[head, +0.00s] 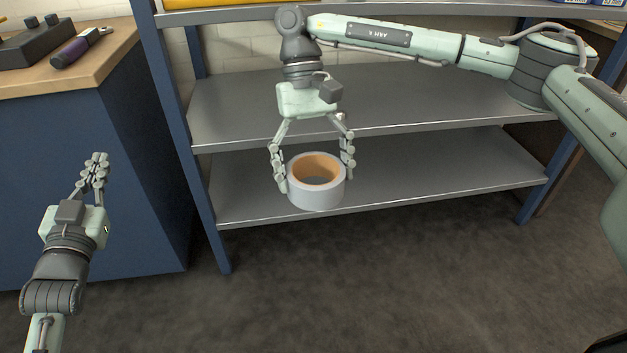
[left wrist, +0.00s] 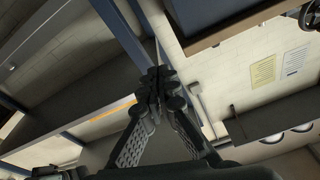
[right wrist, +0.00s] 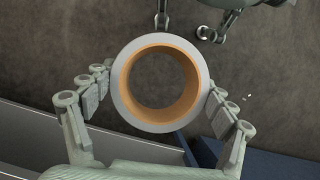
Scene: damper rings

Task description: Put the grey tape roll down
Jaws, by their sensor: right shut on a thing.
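The grey tape roll (head: 316,195) has an orange-brown inner core and is held upright on its axis, its hole facing up. My right gripper (head: 316,174) is shut on the roll's outer sides, one finger on each side. The roll is in front of the shelf unit's lower shelf in the head view. In the right wrist view the roll (right wrist: 122,88) sits between the two fingers (right wrist: 160,95), with dark floor behind it. My left gripper (head: 97,160) is at the left, empty, its fingers close together; its fingertips meet in the left wrist view (left wrist: 158,75).
A metal shelf unit has a bare lower shelf (head: 440,178) and a bare middle shelf (head: 420,105). A blue workbench (head: 90,150) stands at the left, with a dark tool (head: 78,48) on its wooden top. The floor (head: 380,290) in front is clear.

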